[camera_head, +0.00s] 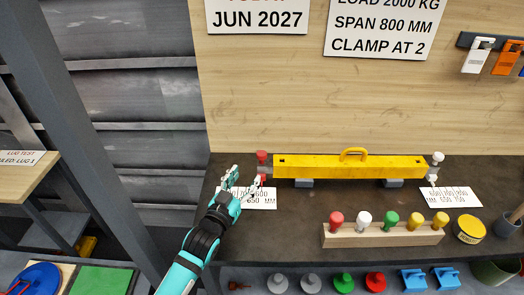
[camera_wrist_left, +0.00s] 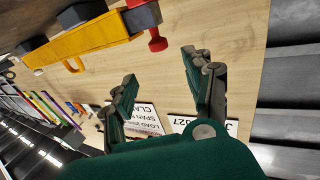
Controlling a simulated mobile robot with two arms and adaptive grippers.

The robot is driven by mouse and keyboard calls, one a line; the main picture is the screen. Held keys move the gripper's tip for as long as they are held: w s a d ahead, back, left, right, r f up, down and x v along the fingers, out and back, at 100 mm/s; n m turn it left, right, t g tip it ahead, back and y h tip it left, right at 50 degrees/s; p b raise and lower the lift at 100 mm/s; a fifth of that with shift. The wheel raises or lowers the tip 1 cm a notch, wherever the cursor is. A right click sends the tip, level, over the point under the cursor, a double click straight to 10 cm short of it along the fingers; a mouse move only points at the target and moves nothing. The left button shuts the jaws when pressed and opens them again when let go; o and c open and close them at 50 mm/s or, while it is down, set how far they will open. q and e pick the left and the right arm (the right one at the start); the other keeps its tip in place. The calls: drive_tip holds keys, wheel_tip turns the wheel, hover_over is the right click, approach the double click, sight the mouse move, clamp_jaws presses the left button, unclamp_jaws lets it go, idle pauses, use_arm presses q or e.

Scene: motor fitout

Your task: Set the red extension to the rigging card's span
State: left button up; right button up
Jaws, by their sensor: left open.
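The yellow beam (camera_head: 330,167) lies on two grey blocks on the dark bench, with a yellow handle on top. The red extension (camera_head: 262,157) shows at its left end; it also shows in the left wrist view (camera_wrist_left: 157,40). A light grey end piece (camera_head: 437,158) is at the right end. The rigging card (camera_head: 385,25) on the wall reads span 800 mm, clamp at 2. My left gripper (camera_head: 245,179) is open and empty, just left of the red extension and apart from it. In the left wrist view its fingers (camera_wrist_left: 165,95) are spread. My right gripper is not in view.
A white number card (camera_head: 255,201) lies partly under my left gripper's outline; another (camera_head: 450,197) lies at right. A wooden rack (camera_head: 383,236) of coloured knobs stands in front of the beam. A yellow round tin (camera_head: 469,229) is at right. Tags hang on the wall (camera_head: 478,55).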

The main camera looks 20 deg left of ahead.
sight(260, 156)
use_arm(q)
drive_tip(key=w, duration=0.3)
drive_tip(key=w+d, duration=0.1)
drive_tip(key=w, duration=0.3)
drive_tip(key=w+p, duration=0.1)
drive_tip(key=w, duration=0.3)
drive_tip(key=shift+w+d, duration=0.2)
drive_tip(key=shift+w, duration=0.4)
drive_tip(key=shift+f, duration=0.1)
clamp_jaws()
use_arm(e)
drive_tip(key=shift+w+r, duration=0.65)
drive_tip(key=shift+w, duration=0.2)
use_arm(q)
drive_tip(key=shift+f, duration=0.15)
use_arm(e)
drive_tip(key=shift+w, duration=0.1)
